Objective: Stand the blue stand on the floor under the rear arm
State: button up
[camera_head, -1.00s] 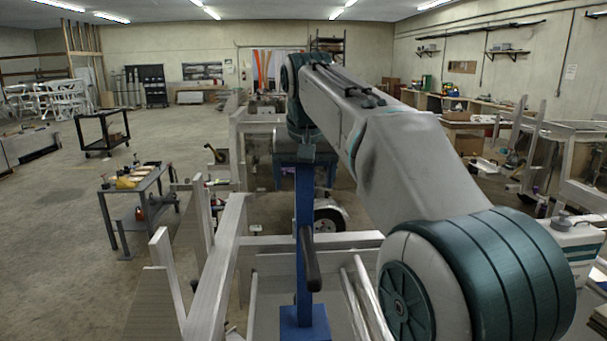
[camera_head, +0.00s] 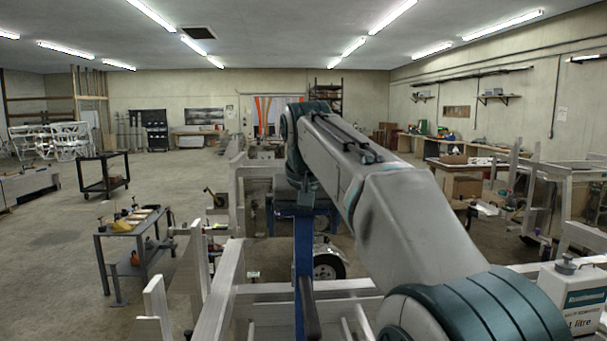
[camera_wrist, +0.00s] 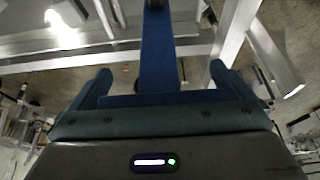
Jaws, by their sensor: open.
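The blue stand (camera_head: 303,262) is an upright blue post with a dark handle on its side, below the end of my arm in the head view; its lower end is cut off by the picture's bottom edge. In the wrist view the blue stand (camera_wrist: 160,45) runs away from me between my two fingers, with a wide blue part close to the palm. My gripper (camera_wrist: 160,78) is open, with one finger on each side of the stand. My gripper (camera_head: 302,192) is small and partly hidden in the head view. I cannot make out the rear arm for certain.
Aluminium trailer frames (camera_head: 222,300) stand in front and around the stand. A wheel (camera_head: 328,266) shows behind it. A grey work table (camera_head: 140,240) and a black cart (camera_head: 104,177) stand left on open floor. A white container (camera_head: 575,295) is at the lower right.

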jog(key=shift+p+v, duration=0.65)
jog(key=shift+v, duration=5.65)
jog(key=b+x, duration=0.2)
jog(key=x, duration=0.5)
jog(key=shift+w, duration=0.1)
jog(key=shift+x, duration=3.1)
jog(key=c, duration=2)
jog(key=shift+o, duration=0.2)
jog(key=shift+r, duration=0.3)
